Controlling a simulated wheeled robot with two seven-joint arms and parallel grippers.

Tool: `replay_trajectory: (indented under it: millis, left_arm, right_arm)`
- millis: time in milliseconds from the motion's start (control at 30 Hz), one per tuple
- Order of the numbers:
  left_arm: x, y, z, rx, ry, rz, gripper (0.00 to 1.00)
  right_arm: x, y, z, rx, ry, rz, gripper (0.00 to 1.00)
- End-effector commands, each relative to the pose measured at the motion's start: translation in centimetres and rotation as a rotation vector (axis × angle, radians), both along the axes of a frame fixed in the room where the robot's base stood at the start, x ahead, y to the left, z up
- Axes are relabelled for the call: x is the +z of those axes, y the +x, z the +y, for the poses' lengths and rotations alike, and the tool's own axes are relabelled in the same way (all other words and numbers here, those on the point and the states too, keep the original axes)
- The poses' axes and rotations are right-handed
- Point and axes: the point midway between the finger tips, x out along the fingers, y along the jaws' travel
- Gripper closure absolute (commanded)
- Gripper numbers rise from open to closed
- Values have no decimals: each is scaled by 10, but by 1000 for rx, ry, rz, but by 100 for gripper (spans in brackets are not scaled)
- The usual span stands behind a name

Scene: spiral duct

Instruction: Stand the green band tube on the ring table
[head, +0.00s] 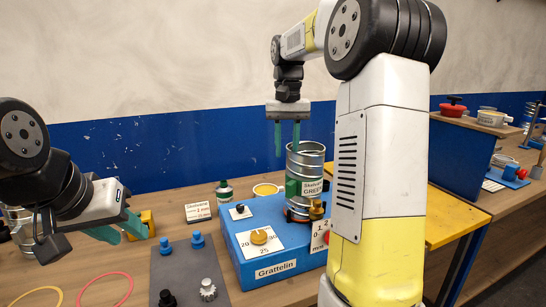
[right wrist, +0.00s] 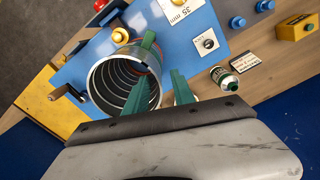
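The grey ribbed metal tube (head: 312,160), with a green patch and a white label ending in GREEN, stands upright at the back right of the blue Grattelin box (head: 262,225). In the right wrist view I look into the open top of the tube (right wrist: 108,85). My right gripper (head: 288,152) is at its rim with fingers apart; one finger appears over or inside the opening, the other outside the wall. Contact cannot be told. My left gripper (head: 120,232) is open and empty at the left. I cannot make out the ring table for certain.
The box carries a yellow knob (head: 259,237) and a brass knob (head: 317,209) close to the tube. A grey mat (head: 175,270) with blue and dark pegs lies left of it. A green-and-white bottle (head: 224,191) and a yellow block (head: 146,222) stand behind. A yellow-topped stand (head: 450,222) is at the right.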

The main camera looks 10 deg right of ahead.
Motion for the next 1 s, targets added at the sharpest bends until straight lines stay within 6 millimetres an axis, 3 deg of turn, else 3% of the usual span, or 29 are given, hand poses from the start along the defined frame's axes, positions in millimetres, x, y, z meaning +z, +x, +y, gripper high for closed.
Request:
replay_trajectory:
  millis: [100, 300, 733, 867, 1000]
  left_arm:
    - [0, 0, 0, 0, 0, 0, 64]
    - [0, 0, 0, 0, 0, 0, 64]
    - [0, 0, 0, 0, 0, 0, 64]
    - [0, 0, 0, 0, 0, 0, 64]
    - [0, 0, 0, 0, 0, 0, 64]
  right_arm:
    - [21, 1, 0, 0, 0, -3, 70]
    - [43, 1, 0, 0, 0, -1, 70]
    - [47, -2, 1, 3, 2, -5, 70]
    - [51, -19, 6, 29, 15, -47, 70]
    - [52, -60, 18, 85, 43, -144, 70]
